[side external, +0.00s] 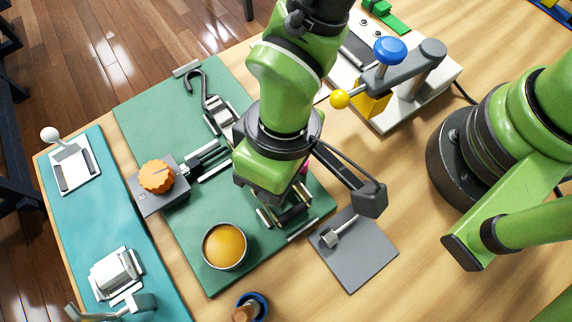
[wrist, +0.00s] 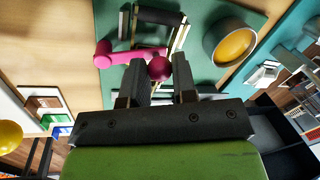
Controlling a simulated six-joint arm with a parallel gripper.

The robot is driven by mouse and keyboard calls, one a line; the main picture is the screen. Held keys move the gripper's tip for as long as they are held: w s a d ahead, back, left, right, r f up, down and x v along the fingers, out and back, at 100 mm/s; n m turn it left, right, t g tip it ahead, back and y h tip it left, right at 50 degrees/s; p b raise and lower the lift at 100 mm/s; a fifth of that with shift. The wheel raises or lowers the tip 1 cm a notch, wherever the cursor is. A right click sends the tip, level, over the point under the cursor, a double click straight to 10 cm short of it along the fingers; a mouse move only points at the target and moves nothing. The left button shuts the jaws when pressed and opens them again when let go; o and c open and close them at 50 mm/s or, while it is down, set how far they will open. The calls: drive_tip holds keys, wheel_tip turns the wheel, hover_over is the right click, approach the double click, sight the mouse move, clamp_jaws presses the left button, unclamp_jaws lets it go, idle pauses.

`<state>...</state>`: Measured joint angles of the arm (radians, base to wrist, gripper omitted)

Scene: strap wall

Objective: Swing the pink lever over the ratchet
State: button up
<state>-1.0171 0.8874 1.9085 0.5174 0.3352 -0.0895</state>
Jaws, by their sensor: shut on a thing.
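The pink lever (wrist: 120,57) shows in the wrist view as a bright pink bar with a darker pink ball (wrist: 159,68) at its near end. My gripper (wrist: 161,72) is shut on this ball, with one finger on each side. Just beyond it is the ratchet (wrist: 181,38), a metal frame with a dark strap roll between its sides. In the side external view the ratchet (side external: 287,212) lies on the green mat just below my gripper. Only a sliver of the pink lever (side external: 305,166) shows there; my wrist hides the rest, along with my fingertips.
An orange-filled round tin (side external: 225,246) stands on the green mat (side external: 150,108) beside the ratchet. A grey block with an orange knob (side external: 157,177) lies left of my gripper. A dark grey plate (side external: 355,255) lies right. A blue-knobbed fixture (side external: 389,50) stands behind.

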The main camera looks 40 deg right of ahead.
drive_tip(key=shift+w+a+m+t, duration=0.15)
drive_tip(key=shift+w+m, duration=0.2)
drive_tip(key=shift+m, duration=0.35)
drive_tip(key=shift+w+d+m+t, duration=0.15)
drive_tip(key=shift+w+m, duration=0.2)
drive_tip(key=shift+m, duration=0.35)
drive_tip(key=shift+w+a, duration=0.1)
drive_tip(key=o, duration=0.9)
drive_tip(key=r, duration=0.3)
drive_tip(key=d+r, duration=0.1)
drive_tip(key=r, duration=0.2)
drive_tip(key=d+r, duration=0.1)
drive_tip(key=r, duration=0.2)
drive_tip(key=shift+w+r, duration=0.15)
drive_tip(key=shift+r, duration=0.25)
